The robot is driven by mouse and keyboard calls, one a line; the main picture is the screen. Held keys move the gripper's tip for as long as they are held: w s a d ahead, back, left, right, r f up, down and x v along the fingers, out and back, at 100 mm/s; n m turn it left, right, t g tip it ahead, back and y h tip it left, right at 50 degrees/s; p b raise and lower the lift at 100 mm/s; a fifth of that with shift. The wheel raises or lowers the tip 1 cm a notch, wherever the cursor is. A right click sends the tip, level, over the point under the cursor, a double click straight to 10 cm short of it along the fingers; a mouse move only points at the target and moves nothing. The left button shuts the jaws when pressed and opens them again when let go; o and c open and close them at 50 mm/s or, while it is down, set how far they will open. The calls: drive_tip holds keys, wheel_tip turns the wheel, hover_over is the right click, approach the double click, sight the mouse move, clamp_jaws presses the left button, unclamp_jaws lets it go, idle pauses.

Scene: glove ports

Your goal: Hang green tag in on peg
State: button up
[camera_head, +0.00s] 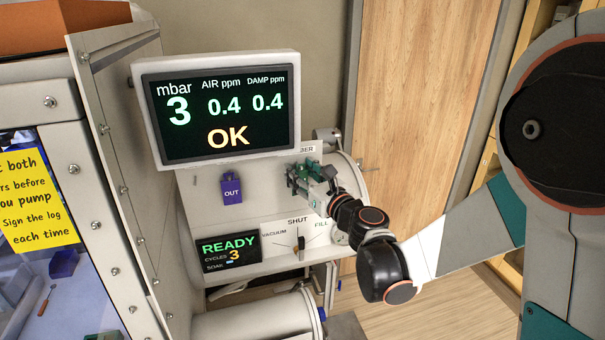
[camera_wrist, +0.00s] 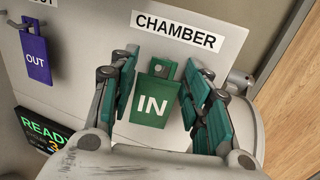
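The green tag (camera_wrist: 152,100), marked IN, is upright against the pale panel under the CHAMBER label in the wrist view. A small grey peg-like piece shows at its top tab (camera_wrist: 160,68); I cannot tell whether the tag's hole is over it. My gripper (camera_wrist: 162,78) has its two green-padded fingers apart, one on each side of the tag, with narrow gaps visible. In the head view my gripper (camera_head: 304,178) is at the panel, right of the blue tag, and mostly hides the green tag.
The blue OUT tag (camera_head: 231,190) hangs to the left; the wrist view shows it too (camera_wrist: 36,58). The monitor (camera_head: 222,108) juts out above. A READY display (camera_head: 228,249) and a valve knob (camera_head: 300,243) are below. A wooden door (camera_head: 415,110) stands right.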

drive_tip(key=shift+o, duration=0.4)
drive_tip(key=shift+s, duration=0.1)
drive_tip(key=v, duration=1.1)
drive_tip(key=s+d+f+n+g+h+b, duration=0.1)
drive_tip(key=s+f+n+g+b, duration=0.1)
drive_tip(key=s+f+n+b, duration=0.35)
drive_tip(key=s+f+n+g+h+b, duration=0.1)
drive_tip(key=s+f+n+g+b, duration=0.1)
drive_tip(key=f+n+b, duration=0.55)
drive_tip(key=s+d+f+n+g+h+b, duration=0.1)
drive_tip(key=s+f+n+b, duration=0.2)
drive_tip(key=f+n+b, duration=0.35)
drive_tip(key=s+d+f+n+g+h+b, duration=0.1)
drive_tip(key=s+d+f+n+h+b, duration=0.2)
drive_tip(key=f, duration=0.7)
drive_tip(key=s+d+f+n+g+h+b, duration=0.2)
drive_tip(key=s+d+f+n+b, duration=0.5)
drive_tip(key=b, duration=0.5)
wheel_tip(320, 180, down, 3)
drive_tip(key=shift+s+d+r+g+h, duration=0.1)
drive_tip(key=shift+s+d+g+h, duration=0.2)
drive_tip(key=shift+s+d+h, duration=0.75)
drive_tip(key=shift+s+a+y, duration=0.2)
drive_tip(key=shift+y, duration=0.15)
